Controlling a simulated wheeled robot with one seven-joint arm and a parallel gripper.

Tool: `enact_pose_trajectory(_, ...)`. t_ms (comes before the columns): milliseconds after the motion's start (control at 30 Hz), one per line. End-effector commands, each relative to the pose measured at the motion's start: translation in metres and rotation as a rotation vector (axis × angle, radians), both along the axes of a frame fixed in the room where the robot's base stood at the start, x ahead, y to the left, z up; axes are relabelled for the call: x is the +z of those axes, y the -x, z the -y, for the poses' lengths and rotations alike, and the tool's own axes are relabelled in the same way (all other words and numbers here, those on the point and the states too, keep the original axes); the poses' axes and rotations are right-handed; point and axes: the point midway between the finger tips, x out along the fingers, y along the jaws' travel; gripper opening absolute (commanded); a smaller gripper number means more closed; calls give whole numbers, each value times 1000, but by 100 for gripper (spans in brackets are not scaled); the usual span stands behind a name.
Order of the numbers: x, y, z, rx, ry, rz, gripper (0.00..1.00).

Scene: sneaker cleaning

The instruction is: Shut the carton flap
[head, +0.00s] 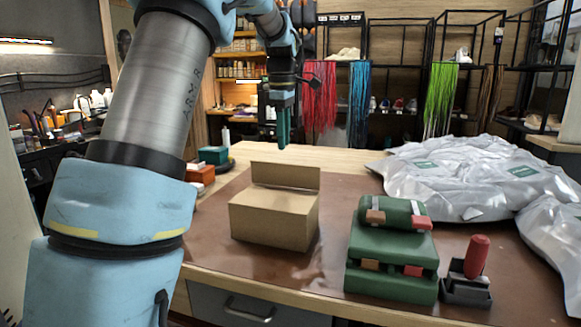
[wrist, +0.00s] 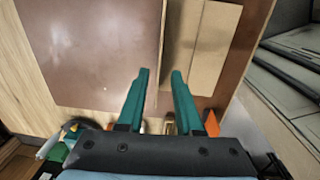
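The brown cardboard carton (head: 272,217) stands on the brown mat of the workbench. Its flap (head: 285,177) stands up along the back edge of the carton's top. My gripper (head: 283,146) hangs fingers-down above and behind the flap, apart from it. In the wrist view the teal fingers of my gripper (wrist: 160,73) are spread with an empty gap between them. The carton (wrist: 218,45) lies beyond the fingertips at the top of that view. I cannot tell there exactly where the flap ends.
A green stacked case (head: 392,262) and a red-handled item in a black holder (head: 476,257) stand right of the carton. Silver bags (head: 450,175) cover the right of the bench. Orange and white boxes (head: 201,176) sit at the left. Bare mat (head: 335,205) lies right of the carton.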

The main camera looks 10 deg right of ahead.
Motion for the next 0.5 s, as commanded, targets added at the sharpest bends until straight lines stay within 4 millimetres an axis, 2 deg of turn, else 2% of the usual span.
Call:
enact_pose_trajectory(100, -23, -1, 0, 0, -2, -3, 34)
enact_pose_trajectory(300, -57, -3, 2, -1, -2, -3, 34)
enact_pose_trajectory(500, -74, -4, 2, -2, -1, -1, 34)
